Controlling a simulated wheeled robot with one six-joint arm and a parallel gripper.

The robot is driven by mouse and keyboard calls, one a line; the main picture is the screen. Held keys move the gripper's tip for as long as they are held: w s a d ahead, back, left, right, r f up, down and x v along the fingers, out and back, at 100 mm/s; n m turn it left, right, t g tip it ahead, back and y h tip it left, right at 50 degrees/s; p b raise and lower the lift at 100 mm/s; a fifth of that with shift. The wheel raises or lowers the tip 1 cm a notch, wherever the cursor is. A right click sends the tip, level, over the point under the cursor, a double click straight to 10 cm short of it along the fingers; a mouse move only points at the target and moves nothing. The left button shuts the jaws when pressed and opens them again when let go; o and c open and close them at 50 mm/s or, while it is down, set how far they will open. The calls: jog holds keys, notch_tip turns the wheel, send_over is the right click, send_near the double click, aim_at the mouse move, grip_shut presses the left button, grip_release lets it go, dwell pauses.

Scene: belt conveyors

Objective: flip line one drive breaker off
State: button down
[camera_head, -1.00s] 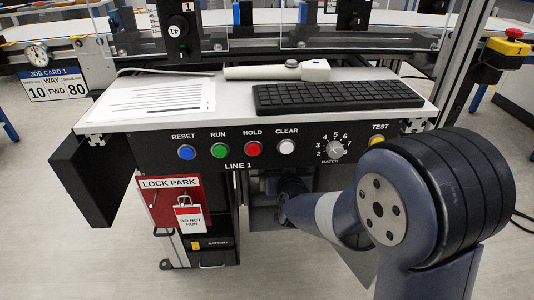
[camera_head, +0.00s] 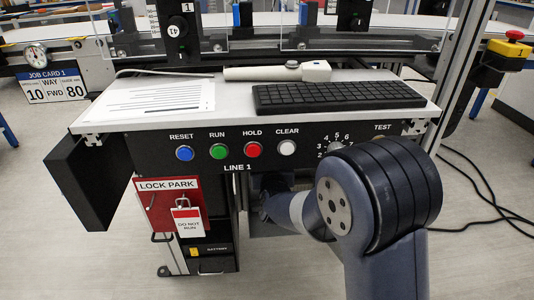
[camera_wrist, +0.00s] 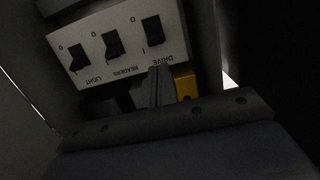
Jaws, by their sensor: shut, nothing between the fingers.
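In the wrist view a pale breaker panel (camera_wrist: 85,62) carries three black rocker switches in a row, labelled LIGHT, READERS and DRIVE, with O above and I below each in the picture. The drive breaker (camera_wrist: 153,30) is the rightmost one. Which way its rocker is tipped is hard to tell in the dark. My gripper (camera_wrist: 157,75) is shut and empty, its tips just below the DRIVE label, close to the panel's lower edge. I cannot tell if it touches. In the head view my gripper and the breakers are hidden beneath the LINE 1 console (camera_head: 240,168).
A yellow part (camera_wrist: 185,86) sits right beside my fingers. The console's buttons and dial face my arm. A red lock park board (camera_head: 155,212) with a DO NOT RUN tag (camera_head: 188,222) hangs at the left below it. A keyboard (camera_head: 335,95) lies on top.

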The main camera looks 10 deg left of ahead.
jog(key=b+x, duration=0.1)
jog(key=x, duration=0.5)
jog(key=shift+w, duration=0.25)
